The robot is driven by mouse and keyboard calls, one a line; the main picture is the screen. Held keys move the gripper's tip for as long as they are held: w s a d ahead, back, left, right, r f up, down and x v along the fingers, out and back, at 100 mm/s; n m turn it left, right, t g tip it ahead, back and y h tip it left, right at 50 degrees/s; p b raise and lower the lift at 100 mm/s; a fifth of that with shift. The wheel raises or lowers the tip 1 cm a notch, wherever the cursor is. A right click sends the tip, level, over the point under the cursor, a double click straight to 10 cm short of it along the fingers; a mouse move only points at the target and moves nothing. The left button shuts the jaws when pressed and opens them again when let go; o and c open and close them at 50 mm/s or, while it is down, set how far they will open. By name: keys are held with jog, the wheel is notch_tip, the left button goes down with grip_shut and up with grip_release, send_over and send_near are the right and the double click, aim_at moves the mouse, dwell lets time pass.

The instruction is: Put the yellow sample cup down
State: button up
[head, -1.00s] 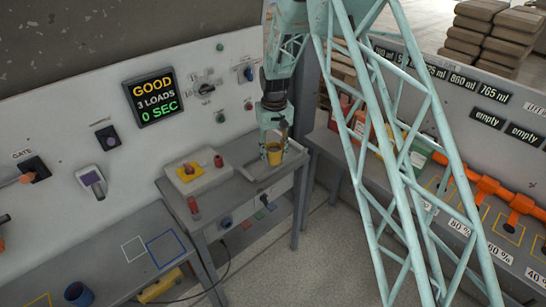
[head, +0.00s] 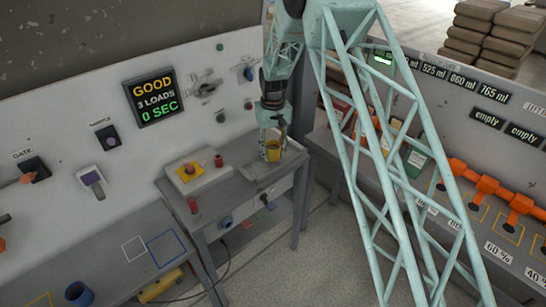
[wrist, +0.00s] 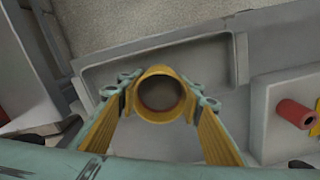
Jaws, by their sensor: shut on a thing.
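The yellow sample cup (head: 272,152) is between the fingers of my gripper (head: 272,143), over the back right of the small grey bench. In the wrist view the cup (wrist: 160,93) is seen from above, its round mouth open, with a yellow-padded finger of my gripper (wrist: 161,108) on each side. My gripper is shut on it. A shallow grey tray (wrist: 110,75) lies beneath the cup. The cup's underside is hidden, so I cannot tell whether it touches the tray.
The panel wall (head: 180,60) rises behind. A lower bench (head: 110,270) at left holds a blue cup (head: 79,293).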

jog(key=shift+f, duration=1)
jog(key=shift+f, duration=0.15)
jog(key=o, duration=0.9)
jog(key=shift+r, duration=0.2)
jog(key=shift+r, duration=5.95)
